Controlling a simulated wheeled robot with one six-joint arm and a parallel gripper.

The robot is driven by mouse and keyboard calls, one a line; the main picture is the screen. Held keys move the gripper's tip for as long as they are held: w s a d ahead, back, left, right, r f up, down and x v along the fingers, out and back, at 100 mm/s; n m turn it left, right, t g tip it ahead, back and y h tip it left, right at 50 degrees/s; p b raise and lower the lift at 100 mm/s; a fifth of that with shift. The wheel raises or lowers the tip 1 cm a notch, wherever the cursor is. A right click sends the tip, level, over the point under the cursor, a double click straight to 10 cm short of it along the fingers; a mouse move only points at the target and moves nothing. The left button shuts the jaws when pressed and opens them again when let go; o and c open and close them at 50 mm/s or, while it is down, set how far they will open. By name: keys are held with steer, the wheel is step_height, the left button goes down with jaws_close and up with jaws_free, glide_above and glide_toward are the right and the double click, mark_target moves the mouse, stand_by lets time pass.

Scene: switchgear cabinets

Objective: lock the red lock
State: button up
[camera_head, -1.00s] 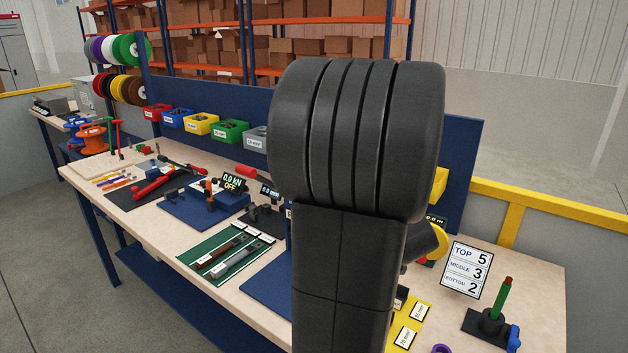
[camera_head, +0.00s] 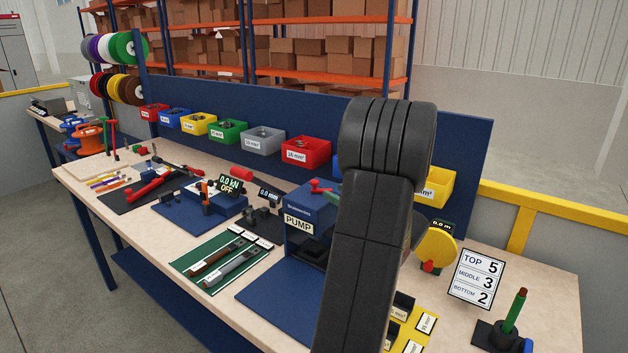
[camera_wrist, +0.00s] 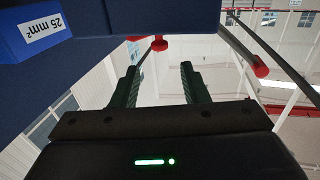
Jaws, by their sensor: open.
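No part is plainly marked as the red lock. A small red lever (camera_head: 320,187) sits on top of the blue press marked PUMP (camera_head: 299,222) in the head view, and may be it. In the wrist view, a red knob (camera_wrist: 160,44) shows beyond the fingertips, with a grey rod beside it. My gripper (camera_wrist: 160,84) is open and empty, its two dark fingers apart with clear space between them. It touches nothing that I can see. In the head view, my dark arm stands in front of the press's right side and hides most of the gripper.
A blue back panel (camera_head: 230,100) carries coloured bins, including a red bin (camera_head: 306,150). A blue bin labelled 25 mm² (camera_wrist: 30,30) is close at the upper left of the wrist view. A long rod with a red end (camera_wrist: 261,71) is at right. A yellow disc (camera_head: 436,248) stands right of my arm.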

mark_target(315, 181)
steer(key=p+x, duration=0.2)
steer(key=x, duration=0.7)
steer(key=shift+w+a, duration=0.25)
steer(key=shift+w, duration=0.05)
steer(key=shift+c, duration=0.2)
jaws_close()
steer(key=h+b, duration=0.1)
steer(key=m+t+h+b, duration=0.1)
steer(key=b, duration=0.1)
steer(key=shift+w+f+m+t, duration=0.25)
steer(key=shift+w+m+t, duration=0.05)
steer(key=m+h+b, duration=0.1)
steer(key=m+t+h+b, duration=0.1)
steer(key=b, duration=0.1)
steer(key=shift+w+h, duration=0.3)
steer(key=shift+w+d+r+m+t+h+b, duration=0.2)
steer(key=shift+m+t+h+b, duration=0.4)
steer(key=shift+h+b, duration=0.45)
steer(key=shift+r, duration=0.1)
steer(key=shift+o, duration=0.2)
jaws_free()
